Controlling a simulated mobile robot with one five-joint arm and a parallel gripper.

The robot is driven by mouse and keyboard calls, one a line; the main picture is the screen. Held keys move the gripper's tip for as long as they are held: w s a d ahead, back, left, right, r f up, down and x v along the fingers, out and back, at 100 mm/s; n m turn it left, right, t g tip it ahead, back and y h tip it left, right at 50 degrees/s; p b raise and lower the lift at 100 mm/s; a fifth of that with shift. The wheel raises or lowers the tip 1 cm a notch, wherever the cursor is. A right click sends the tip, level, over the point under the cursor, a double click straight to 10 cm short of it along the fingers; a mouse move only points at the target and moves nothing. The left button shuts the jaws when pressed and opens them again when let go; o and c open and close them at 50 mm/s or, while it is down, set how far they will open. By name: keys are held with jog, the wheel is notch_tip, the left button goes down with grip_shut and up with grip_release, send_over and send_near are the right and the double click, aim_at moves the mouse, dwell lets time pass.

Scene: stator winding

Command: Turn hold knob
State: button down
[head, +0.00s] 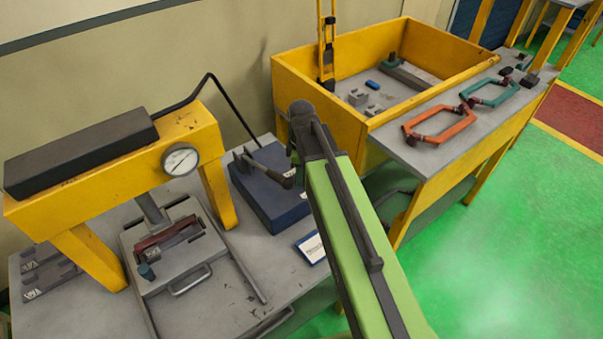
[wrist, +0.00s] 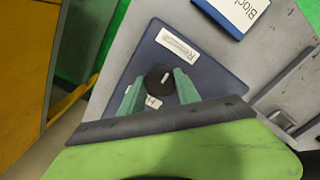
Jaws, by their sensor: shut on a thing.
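The hold knob (wrist: 159,79) is a round black knob with a white line mark. It sits on the blue control box (wrist: 200,72), seen from above in the wrist view. My gripper (wrist: 157,86) has its two green fingers on either side of the knob, shut on it. A white label starting with "H" is partly hidden beside the fingers. In the head view the blue box (head: 262,205) stands on the grey bench beside the yellow press. My green arm reaches over there, and it hides the fingertips and the knob.
A yellow press (head: 205,130) with a gauge (head: 180,159) stands left of the box. A white-and-blue card (head: 312,248) lies in front of the box. A yellow-walled bin (head: 320,100) and a side bench with orange (head: 440,125) and green frames are behind and right.

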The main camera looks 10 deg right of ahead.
dwell(0.3)
jog(key=c, duration=0.9)
grip_release()
notch_tip(320, 180, up, 17)
jog(key=p, duration=1.7)
jog(key=shift+r, duration=0.2)
